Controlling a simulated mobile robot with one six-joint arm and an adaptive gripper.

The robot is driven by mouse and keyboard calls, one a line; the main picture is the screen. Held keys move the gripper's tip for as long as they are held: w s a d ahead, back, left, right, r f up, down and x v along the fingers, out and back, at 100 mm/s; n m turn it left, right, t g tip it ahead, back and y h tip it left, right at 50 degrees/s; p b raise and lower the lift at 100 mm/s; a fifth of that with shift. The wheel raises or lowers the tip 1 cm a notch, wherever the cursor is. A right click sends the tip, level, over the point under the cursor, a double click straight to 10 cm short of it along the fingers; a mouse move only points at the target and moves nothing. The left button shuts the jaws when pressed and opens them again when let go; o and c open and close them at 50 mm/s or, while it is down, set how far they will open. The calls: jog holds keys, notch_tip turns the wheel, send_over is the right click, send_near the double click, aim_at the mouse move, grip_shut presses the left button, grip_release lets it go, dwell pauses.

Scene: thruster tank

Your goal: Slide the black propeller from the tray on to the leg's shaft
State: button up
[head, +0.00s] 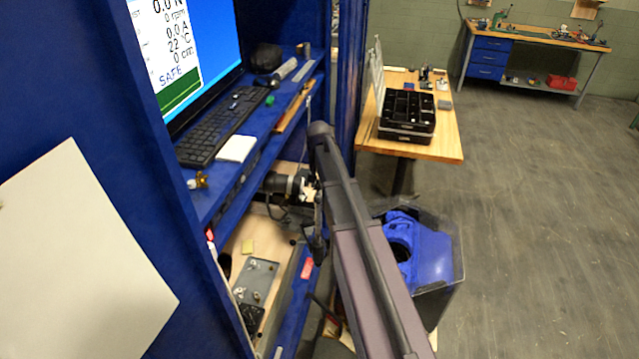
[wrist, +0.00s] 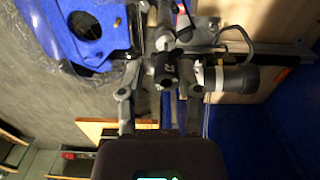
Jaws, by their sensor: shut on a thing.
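In the wrist view my gripper (wrist: 162,62) reaches up from the bottom, its two fingers closed in around a small dark piece with a rounded hub, which I take to be the black propeller (wrist: 166,72). Just right of it is the leg's end, a black cylinder with a white ring (wrist: 236,82); the shaft is hard to make out behind the fingers. I cannot tell whether propeller and shaft touch. In the head view the black cylinder (head: 275,183) sits under the blue shelf, left of my arm, with my gripper (head: 310,190) small and partly hidden beside it.
A grey plate with small fittings (head: 257,278) lies on the lower shelf. A clear bin with a blue object (head: 428,255) stands right of my arm. A keyboard (head: 222,125) is on the blue shelf above. A black compartment tray (head: 407,112) sits on a wooden table behind. Floor at right is clear.

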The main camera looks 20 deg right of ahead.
jog(key=shift+f+b, duration=0.5)
jog(key=shift+f, duration=0.05)
dwell(0.4)
jog(key=o, duration=0.8)
jog(key=shift+o, duration=0.2)
jog(key=shift+c, duration=1.2)
jog(key=shift+r, duration=0.2)
jog(key=shift+r+p, duration=3.85)
jog(key=shift+p, duration=0.15)
